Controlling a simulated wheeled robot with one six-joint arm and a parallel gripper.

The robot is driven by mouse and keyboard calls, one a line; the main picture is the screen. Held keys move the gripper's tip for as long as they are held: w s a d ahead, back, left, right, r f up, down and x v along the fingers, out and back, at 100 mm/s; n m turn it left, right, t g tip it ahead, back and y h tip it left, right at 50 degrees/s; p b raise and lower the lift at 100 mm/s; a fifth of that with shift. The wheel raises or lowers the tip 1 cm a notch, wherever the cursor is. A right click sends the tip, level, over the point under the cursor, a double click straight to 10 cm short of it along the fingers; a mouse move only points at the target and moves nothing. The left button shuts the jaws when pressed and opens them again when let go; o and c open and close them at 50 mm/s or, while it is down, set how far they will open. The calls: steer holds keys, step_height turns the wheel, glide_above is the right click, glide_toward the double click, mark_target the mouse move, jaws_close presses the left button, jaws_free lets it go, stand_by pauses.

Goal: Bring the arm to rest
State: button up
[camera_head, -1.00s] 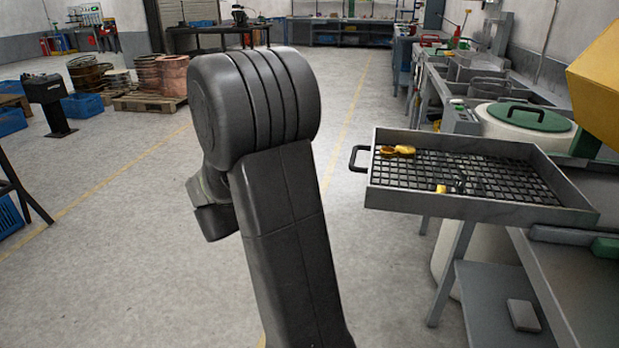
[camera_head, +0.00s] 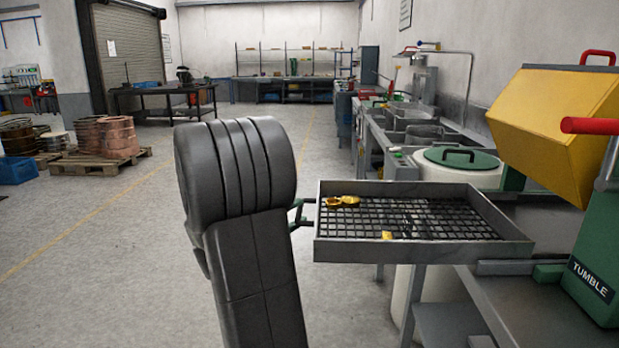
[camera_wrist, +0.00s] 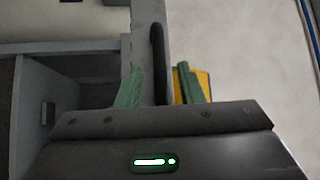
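My arm (camera_head: 245,230) stands upright in the left middle of the head view, its rounded dark joint at the top. It hides most of my gripper there. In the wrist view my gripper (camera_wrist: 160,72) has two green fingers set apart, with a visible gap between them. A grey wall and a dark bar, probably the tray's edge and handle, show in line with that gap. I cannot tell whether the fingers touch them. In the head view the grey mesh tray (camera_head: 420,252) has its handle (camera_head: 302,213) close beside my arm.
Yellow pieces (camera_head: 342,201) lie on the tray's mesh. A yellow tumbler hopper (camera_head: 550,125) and its green base (camera_head: 592,278) stand at right. A green-lidded drum (camera_head: 458,160) is behind the tray. Copper coils (camera_head: 118,137) sit on a pallet at left. Open floor lies left of my arm.

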steer(key=shift+x, duration=0.95)
steer(key=shift+r, duration=0.1)
